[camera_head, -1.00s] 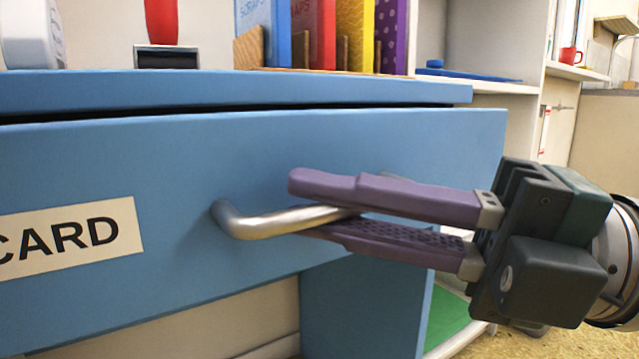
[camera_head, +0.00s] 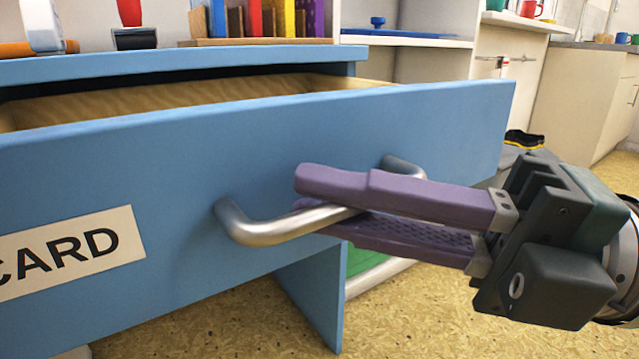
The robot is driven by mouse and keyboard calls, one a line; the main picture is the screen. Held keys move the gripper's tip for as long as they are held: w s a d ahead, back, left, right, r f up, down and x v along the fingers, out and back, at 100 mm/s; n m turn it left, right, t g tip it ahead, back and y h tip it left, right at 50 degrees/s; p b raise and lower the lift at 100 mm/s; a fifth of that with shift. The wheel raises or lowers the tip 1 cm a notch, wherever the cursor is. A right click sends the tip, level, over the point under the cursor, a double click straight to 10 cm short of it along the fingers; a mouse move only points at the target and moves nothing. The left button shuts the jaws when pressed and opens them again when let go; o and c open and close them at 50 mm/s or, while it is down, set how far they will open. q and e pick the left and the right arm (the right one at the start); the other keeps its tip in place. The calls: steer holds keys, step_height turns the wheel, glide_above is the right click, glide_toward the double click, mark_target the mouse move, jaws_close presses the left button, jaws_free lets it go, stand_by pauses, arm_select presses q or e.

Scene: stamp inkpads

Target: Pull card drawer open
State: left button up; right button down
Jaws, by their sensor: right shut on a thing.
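The blue card drawer (camera_head: 330,135) carries a white label reading "CARD" (camera_head: 70,250) at the left. It stands part way out of the blue desk (camera_head: 180,65), and its wooden inside (camera_head: 190,97) shows behind the front panel. A silver bar handle (camera_head: 270,230) sticks out from the drawer front. My right gripper (camera_head: 305,190) comes in from the right, its purple fingers shut on the handle, one finger above the bar and one below. My left gripper is not in view.
On the desk top stand a red-handled stamp (camera_head: 131,14), a white object (camera_head: 41,24) and several coloured books (camera_head: 265,18) in a wooden rack. White shelving (camera_head: 400,85) stands behind at the right. Speckled floor (camera_head: 240,320) is open below the drawer.

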stand_by(0.3)
steer(key=c, duration=0.9)
jaws_free()
steer(key=shift+d, duration=0.1)
steer(key=p+v, duration=0.1)
steer(key=v, duration=0.9)
